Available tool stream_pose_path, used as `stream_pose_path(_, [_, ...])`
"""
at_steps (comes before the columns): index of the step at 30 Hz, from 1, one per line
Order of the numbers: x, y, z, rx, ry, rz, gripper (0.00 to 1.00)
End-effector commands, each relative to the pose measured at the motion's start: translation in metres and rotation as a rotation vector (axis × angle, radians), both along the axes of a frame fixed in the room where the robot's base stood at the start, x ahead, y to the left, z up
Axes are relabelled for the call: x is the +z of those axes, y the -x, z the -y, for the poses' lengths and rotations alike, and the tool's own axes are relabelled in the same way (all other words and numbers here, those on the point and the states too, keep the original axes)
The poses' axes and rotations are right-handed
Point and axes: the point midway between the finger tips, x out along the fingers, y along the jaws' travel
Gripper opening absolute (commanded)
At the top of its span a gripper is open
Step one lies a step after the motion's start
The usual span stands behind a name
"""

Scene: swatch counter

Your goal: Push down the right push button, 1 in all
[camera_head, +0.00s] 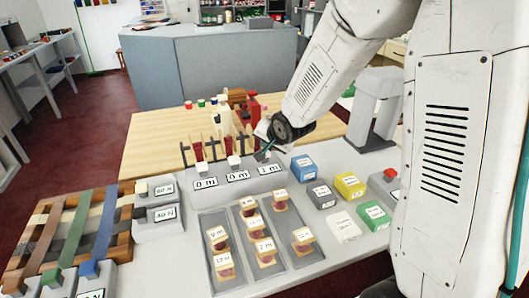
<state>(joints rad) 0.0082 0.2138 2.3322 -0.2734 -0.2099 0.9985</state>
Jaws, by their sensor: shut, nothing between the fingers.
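A long grey block (219,183) carries a row of push buttons with labels below them. The left push button (200,168) is pale and its label reads "0 m". The middle push button (233,161) is also pale, with a "0 m" label. The right push button is mostly hidden behind my gripper; its label (270,169) reads "1 m". My gripper (265,153) is shut and empty, pointing down-left at the right end of the block. I cannot tell whether its tip touches the button.
Blue, yellow, green (373,215), white and dark grey labelled boxes stand to the right. A red-topped button box (390,175) is beyond them. Trays (284,255) of labelled spools lie in front. Bottles and red items (240,108) stand behind. Strapped wood (60,240) lies left.

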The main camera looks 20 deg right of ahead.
Motion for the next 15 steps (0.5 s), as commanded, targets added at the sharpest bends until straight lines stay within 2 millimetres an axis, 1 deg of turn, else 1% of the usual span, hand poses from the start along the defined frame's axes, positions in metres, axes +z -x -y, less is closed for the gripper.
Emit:
stream_pose_path(2, [0.003,0.0,0.0,0.0,0.0,0.001,0.0])
stream_pose_path(15, [0.044,0.0,-0.001,0.003,-0.001,0.001,0.0])
